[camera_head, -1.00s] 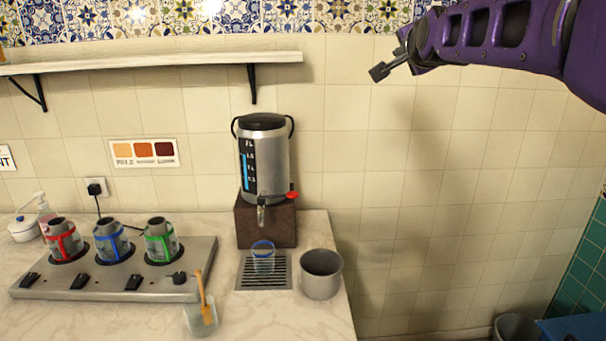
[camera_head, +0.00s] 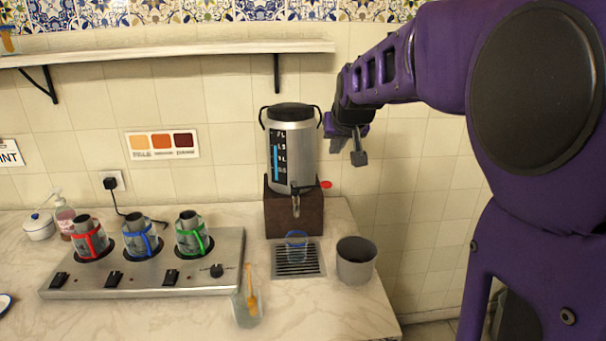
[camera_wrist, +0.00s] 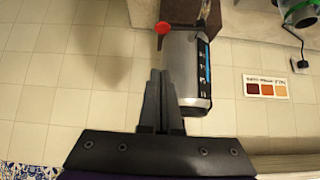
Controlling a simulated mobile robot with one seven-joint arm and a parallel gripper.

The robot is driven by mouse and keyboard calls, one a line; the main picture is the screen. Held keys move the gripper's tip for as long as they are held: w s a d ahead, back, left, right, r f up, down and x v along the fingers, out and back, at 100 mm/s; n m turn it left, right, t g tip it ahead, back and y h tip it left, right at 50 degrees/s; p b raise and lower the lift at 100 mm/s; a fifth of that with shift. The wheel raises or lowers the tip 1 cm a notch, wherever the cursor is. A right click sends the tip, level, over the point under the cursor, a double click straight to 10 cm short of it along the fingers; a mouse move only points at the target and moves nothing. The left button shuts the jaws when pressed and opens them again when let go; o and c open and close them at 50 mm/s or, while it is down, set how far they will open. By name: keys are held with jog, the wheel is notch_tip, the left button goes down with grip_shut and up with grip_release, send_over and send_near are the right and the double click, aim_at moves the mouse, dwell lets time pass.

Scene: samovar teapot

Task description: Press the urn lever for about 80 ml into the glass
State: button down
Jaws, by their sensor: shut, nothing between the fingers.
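The steel urn (camera_head: 293,150) stands on a brown block (camera_head: 294,212) at the back of the counter, with a level gauge on its front. Its red-tipped lever (camera_head: 326,184) sticks out at the right, above the spout (camera_head: 296,203). The glass (camera_head: 296,245) with a blue rim stands below the spout on the drip grate. My gripper (camera_head: 359,157) is shut and empty, to the right of the urn and above the lever. In the wrist view, the closed fingers (camera_wrist: 161,77) point toward the red lever tip (camera_wrist: 162,28), with the urn (camera_wrist: 186,80) beside them.
A grey metal pot (camera_head: 356,264) stands right of the drip grate (camera_head: 298,270), near the counter's right edge. A warmer plate (camera_head: 140,282) with red, blue and green-handled pots is at the left. A shelf (camera_head: 170,52) runs above.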

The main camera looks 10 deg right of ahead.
jog(key=shift+f, duration=0.15)
send_over(326, 182)
jog(key=s, duration=0.4)
notch_tip(326, 182, down, 6)
jog(key=f, duration=0.2)
jog(key=w+f, duration=0.1)
jog(key=f, duration=0.2)
jog(key=shift+w, duration=0.1)
